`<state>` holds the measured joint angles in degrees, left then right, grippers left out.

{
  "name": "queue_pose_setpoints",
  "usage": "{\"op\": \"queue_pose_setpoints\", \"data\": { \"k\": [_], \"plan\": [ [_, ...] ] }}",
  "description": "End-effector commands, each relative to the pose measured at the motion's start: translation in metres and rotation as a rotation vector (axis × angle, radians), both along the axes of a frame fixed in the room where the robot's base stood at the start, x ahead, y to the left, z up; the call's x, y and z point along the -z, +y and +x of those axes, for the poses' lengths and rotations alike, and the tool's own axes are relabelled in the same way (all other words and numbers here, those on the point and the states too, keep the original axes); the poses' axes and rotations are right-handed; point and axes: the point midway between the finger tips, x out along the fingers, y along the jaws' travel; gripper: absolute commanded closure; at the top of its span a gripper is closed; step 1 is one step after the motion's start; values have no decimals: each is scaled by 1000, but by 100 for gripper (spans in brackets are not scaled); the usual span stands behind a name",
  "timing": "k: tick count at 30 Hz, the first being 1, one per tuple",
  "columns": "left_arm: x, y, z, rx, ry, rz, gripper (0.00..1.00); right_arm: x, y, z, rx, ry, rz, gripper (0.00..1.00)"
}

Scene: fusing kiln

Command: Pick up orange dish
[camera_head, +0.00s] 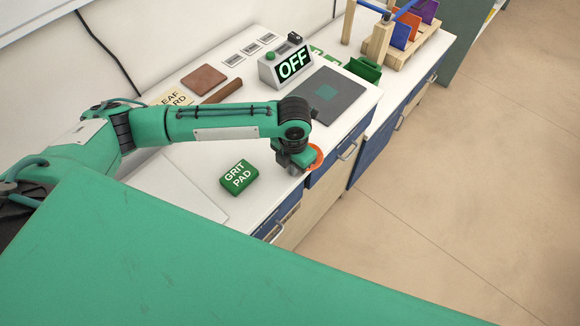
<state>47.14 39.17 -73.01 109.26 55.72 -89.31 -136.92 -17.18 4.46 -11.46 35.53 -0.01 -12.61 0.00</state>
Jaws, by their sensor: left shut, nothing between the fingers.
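The orange dish (316,157) is at the front edge of the white counter, just right of my left gripper. Only part of its rim shows; my gripper hides the rest. My left gripper (296,170) is at the counter's front edge, pointing down, shut with nothing between its fingers. It overlaps the dish in the picture; I cannot tell whether it touches it. My right gripper is not in view.
A green grit pad (239,177) lies left of my gripper. A dark grey board (318,101) lies behind the dish, and a controller reading OFF (286,64) stands behind that. A wooden rack (385,42) holds coloured sheets at the far right. Blue drawers (277,219) face the open floor.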

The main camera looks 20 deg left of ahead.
Motion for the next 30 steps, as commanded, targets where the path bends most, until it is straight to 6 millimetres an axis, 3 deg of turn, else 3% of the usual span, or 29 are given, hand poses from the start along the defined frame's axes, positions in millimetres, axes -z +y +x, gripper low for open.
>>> {"op": "queue_pose_setpoints", "data": {
  "k": [3, 13, 17, 30],
  "plan": [
    [-2, -4, 8, 0, 0, 0, 100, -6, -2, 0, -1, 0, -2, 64],
    [-1, -4, 8, 0, 0, 0, 100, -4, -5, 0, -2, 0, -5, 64],
    [-11, -4, 9, 0, -1, -1, 100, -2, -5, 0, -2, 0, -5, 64],
    [-104, -4, 10, 0, -5, -1, 100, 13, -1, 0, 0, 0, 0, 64]
  ]
}}
